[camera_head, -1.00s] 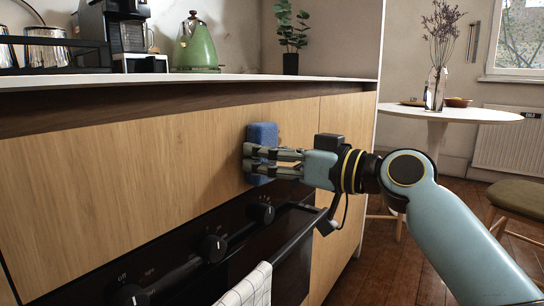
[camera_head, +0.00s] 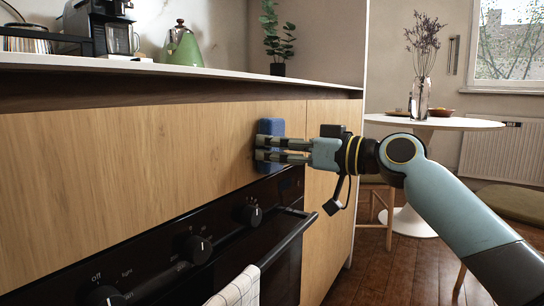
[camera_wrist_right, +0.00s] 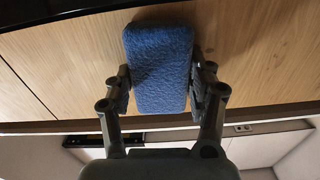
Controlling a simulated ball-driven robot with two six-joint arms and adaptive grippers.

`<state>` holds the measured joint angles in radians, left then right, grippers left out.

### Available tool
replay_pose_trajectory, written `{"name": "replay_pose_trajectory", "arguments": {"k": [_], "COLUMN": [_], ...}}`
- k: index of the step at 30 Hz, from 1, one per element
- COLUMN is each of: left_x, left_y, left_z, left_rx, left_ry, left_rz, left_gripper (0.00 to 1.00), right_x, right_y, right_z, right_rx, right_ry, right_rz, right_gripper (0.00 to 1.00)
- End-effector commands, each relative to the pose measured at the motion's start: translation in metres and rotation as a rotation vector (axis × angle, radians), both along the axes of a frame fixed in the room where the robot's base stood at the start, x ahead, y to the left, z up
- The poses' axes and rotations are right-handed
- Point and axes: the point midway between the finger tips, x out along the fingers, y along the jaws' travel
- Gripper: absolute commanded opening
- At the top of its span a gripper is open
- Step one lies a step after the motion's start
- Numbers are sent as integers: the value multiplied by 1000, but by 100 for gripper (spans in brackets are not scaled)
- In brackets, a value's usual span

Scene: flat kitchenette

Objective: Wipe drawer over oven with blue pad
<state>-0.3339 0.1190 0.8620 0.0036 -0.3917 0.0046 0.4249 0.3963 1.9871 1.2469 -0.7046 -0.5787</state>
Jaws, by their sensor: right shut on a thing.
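The blue pad (camera_head: 270,130) is held upright against the right part of the wooden drawer front (camera_head: 130,165) above the oven (camera_head: 225,255). My right gripper (camera_head: 262,148) is shut on it, reaching in from the right. In the right wrist view the blue pad (camera_wrist_right: 160,65) sits between the two fingers of the gripper (camera_wrist_right: 160,85), its face close to the wood; I cannot tell whether it touches. A small dark spot shows on the wood right of the pad there. My left gripper is not in view.
The oven's knobs (camera_head: 198,249) and handle bar (camera_head: 285,240) jut out below the drawer, with a towel (camera_head: 238,290) hanging there. The countertop (camera_head: 180,70) overhangs above. A white round table (camera_head: 440,123) stands at the back right.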

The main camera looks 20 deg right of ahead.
Motion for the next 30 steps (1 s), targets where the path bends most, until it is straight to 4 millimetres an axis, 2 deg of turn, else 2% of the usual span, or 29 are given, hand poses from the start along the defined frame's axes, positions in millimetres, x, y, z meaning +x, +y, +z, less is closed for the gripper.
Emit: {"name": "replay_pose_trajectory", "arguments": {"k": [9,21,30], "left_x": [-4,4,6], "left_y": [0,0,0], "left_z": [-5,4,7], "left_rx": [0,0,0], "left_ry": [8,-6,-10], "left_rz": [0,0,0], "left_gripper": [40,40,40], "right_x": [3,-16,-25], "right_y": [-6,23,34], "right_z": [0,2,2], "right_rx": [1,2,3], "right_ry": [1,-1,-1], "right_rz": [-1,0,1], "right_gripper": [30,30,30]}}
